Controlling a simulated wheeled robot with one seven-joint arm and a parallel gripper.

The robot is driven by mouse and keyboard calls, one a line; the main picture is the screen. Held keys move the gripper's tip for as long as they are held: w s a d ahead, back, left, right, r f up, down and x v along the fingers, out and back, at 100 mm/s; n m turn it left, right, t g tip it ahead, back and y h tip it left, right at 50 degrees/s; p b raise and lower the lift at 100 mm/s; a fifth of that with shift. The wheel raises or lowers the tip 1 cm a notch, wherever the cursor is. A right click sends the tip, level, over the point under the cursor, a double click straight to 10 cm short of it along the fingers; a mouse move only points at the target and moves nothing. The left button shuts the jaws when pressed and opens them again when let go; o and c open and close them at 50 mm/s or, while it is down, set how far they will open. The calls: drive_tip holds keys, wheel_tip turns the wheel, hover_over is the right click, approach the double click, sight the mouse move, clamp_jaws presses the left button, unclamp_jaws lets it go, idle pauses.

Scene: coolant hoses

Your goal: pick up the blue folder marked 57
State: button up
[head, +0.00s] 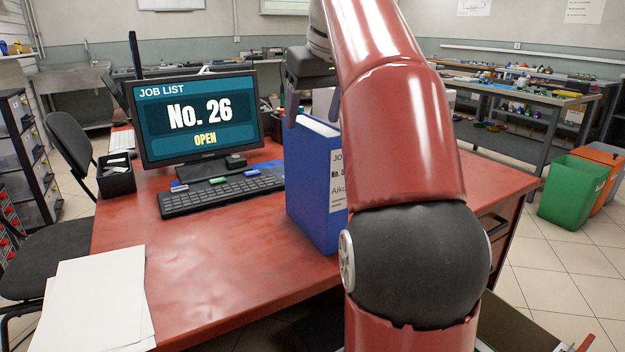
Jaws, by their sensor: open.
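A blue folder (311,190) stands upright on the red desk, with white paper showing along its top. Its white spine label faces front right; I can read "JO", "No. 5" and "Aiko", and my arm hides the rest, including the second digit. My gripper (312,110) is open and points down at the folder's top edge. One finger shows by the folder's top left corner; the other is partly hidden by my red arm. I cannot tell whether the fingers touch the folder.
The red desk (225,285) also holds a monitor (196,118) reading "JOB LIST No. 26 OPEN", a keyboard (222,194) left of the folder, a black pen holder (115,177) and white papers (95,300). Green and orange bins stand at right.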

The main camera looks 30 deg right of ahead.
sight(314, 123)
drive_tip(key=shift+s+x, duration=0.1)
drive_tip(key=shift+x, duration=1.15)
drive_tip(key=shift+s+x, duration=0.15)
drive_tip(key=shift+x, duration=1.1)
drive_tip(key=shift+d+f, duration=0.1)
drive_tip(key=shift+f, duration=0.25)
clamp_jaws()
